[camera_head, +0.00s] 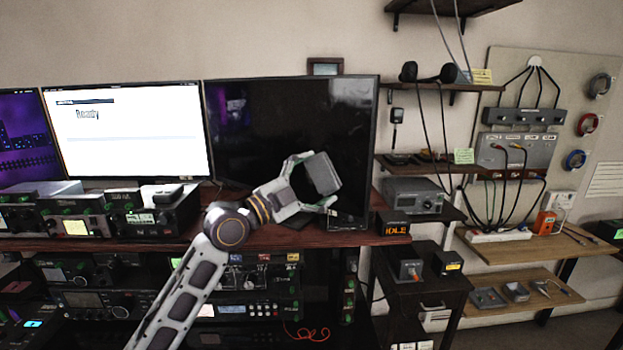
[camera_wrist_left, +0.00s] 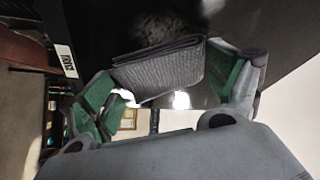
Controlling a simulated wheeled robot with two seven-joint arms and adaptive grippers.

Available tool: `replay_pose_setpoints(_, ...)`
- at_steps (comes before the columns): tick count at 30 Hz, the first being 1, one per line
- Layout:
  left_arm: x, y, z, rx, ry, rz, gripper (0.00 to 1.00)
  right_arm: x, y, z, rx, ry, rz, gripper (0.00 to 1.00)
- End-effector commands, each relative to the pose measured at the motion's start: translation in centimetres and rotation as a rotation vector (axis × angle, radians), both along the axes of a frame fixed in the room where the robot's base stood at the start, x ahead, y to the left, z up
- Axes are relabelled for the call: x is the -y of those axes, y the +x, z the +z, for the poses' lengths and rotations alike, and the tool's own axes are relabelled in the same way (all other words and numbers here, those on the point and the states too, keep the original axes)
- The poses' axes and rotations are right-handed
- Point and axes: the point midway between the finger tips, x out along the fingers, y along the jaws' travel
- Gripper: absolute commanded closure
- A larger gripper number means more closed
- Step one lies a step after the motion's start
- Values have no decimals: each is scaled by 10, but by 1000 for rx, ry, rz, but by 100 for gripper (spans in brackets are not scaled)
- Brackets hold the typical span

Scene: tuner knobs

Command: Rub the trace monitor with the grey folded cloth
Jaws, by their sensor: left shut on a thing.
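The trace monitor (camera_head: 275,115) is the large dark screen right of the white "Ready" screen. Its dark surface (camera_wrist_left: 285,35) also fills the upper part of the left wrist view, with a small white label (camera_wrist_left: 65,60) on its edge. My left gripper (camera_head: 318,180) is in front of the screen's lower right part, shut on the grey folded cloth (camera_head: 322,173). In the left wrist view the cloth (camera_wrist_left: 160,67) sits between the green-padded fingers, facing the dark surface. I cannot tell whether it touches the screen. My right gripper is not in view.
The desk edge (camera_head: 290,238) runs below the monitors. Radio units (camera_head: 150,212) stand at left. A grey box (camera_head: 412,194) on a shelf and an amber-lit display (camera_head: 393,226) are close right of the monitor. Headphones (camera_head: 430,73) and hanging cables are farther right.

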Motion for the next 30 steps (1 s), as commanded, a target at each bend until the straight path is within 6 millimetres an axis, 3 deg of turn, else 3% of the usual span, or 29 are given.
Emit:
replay_pose_setpoints(15,22,-14,1,0,-1,-1,30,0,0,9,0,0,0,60)
replay_pose_setpoints(30,22,-14,-1,1,2,0,30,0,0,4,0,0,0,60)
